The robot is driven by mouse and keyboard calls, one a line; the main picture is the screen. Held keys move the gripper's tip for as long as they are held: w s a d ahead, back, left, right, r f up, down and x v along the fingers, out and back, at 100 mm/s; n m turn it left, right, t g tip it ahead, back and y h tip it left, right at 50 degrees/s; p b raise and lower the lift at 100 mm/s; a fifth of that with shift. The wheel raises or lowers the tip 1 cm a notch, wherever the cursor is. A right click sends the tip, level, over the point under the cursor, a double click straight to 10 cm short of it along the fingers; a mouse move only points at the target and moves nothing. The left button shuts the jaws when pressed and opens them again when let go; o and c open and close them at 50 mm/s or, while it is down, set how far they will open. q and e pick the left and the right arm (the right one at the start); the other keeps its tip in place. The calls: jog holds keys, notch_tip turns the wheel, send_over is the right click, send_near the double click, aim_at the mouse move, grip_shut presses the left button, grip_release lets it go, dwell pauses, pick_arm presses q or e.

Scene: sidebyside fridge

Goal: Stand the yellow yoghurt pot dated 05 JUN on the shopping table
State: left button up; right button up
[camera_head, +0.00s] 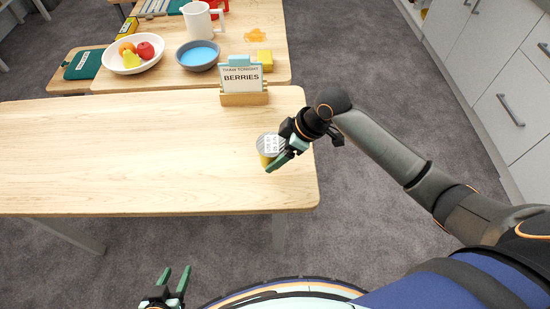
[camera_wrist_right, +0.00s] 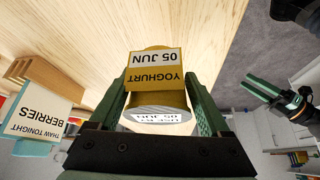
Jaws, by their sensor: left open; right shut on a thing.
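The yellow yoghurt pot (camera_head: 264,159) has a pale lid and is at the right end of the near wooden table (camera_head: 130,150). In the right wrist view the pot (camera_wrist_right: 157,79) shows a label reading YOGHURT and 05 JUN. My right gripper (camera_head: 279,155) is shut on the pot, with a green finger on each side of it. The pot is over the tabletop; I cannot tell whether its base touches it. My left gripper (camera_head: 175,279) is open and empty, low in front of the table.
A wooden holder (camera_head: 244,98) with a card reading THAW TONIGHT BERRIES stands at the table's back right. Behind are a fruit bowl (camera_head: 133,68), a blue-filled bowl (camera_head: 198,55), a white mug (camera_head: 197,20) and a yellow block (camera_head: 265,58). The near table's left and middle are clear.

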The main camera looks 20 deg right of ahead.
jog(key=shift+w+f, duration=0.4)
jog(key=shift+w, duration=0.05)
jog(key=shift+f, duration=1.65)
jog(key=shift+f, duration=0.1)
jog(key=o, duration=1.4)
jog(key=shift+c, duration=0.2)
jog(key=v, duration=1.2)
jog(key=shift+p, duration=0.35)
jog(key=shift+w, duration=0.1)
